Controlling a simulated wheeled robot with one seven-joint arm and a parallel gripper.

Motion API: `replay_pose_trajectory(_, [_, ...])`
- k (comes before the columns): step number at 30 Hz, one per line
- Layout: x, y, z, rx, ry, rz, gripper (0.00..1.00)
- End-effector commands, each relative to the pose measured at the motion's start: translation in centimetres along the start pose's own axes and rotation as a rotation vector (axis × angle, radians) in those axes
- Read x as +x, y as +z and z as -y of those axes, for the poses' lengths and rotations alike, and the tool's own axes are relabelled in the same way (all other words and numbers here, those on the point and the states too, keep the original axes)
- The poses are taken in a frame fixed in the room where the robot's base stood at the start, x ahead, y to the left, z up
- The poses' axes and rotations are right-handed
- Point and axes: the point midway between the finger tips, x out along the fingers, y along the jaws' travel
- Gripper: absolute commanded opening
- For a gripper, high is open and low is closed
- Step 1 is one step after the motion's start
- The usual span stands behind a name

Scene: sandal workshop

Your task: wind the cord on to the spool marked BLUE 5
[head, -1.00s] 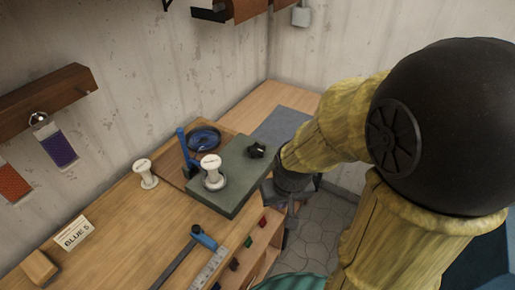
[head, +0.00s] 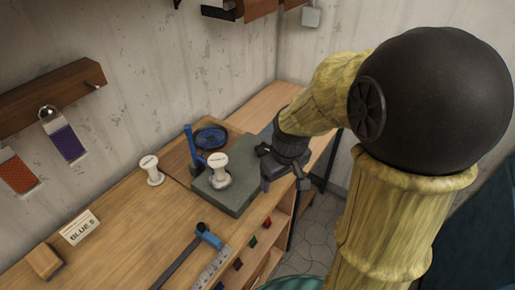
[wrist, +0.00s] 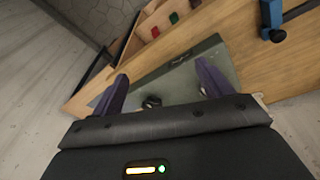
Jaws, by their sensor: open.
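One white spool (head: 217,172) stands upright on the grey-green block (head: 240,196). Another white spool (head: 151,170) stands on the bench to its left. The marks on both spools are too small to read. A card reading BLUE 5 (head: 80,227) stands farther left on the bench. A round blue coil (head: 210,137), apparently the cord, lies behind the block. My gripper (head: 284,184) is open and empty at the block's right side, apart from both spools. In the wrist view its purple fingers (wrist: 162,72) spread over the block (wrist: 180,82), with a black knob (wrist: 151,101) between them.
A blue upright post (head: 192,147) stands beside the coil. A blue-ended tool (head: 208,236) and a steel ruler (head: 211,270) lie near the front edge. A wooden block (head: 44,261) sits at the left. Open shelving (head: 262,254) is below the bench edge. The bench's left middle is clear.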

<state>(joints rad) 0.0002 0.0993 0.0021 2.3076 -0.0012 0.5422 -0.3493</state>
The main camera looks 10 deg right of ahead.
Motion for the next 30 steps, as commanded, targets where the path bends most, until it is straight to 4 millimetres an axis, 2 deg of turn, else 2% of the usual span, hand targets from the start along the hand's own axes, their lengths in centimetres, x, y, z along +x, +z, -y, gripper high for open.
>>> replay_pose_trajectory(1, [0.1, -1.8, -0.6, -0.083, -0.003, 0.006, 0.78])
replay_pose_trajectory(6, [-0.6, -6.5, -2.3, -0.386, -0.022, 0.037, 0.78])
replay_pose_trajectory(15, [-2.1, -13.7, -4.9, -0.918, -0.078, 0.074, 0.78])
replay_pose_trajectory(24, [-3.8, -19.0, -6.7, -1.442, -0.158, 0.085, 0.78])
replay_pose_trajectory(30, [-4.7, -20.5, -7.3, -1.661, -0.199, 0.081, 0.78])
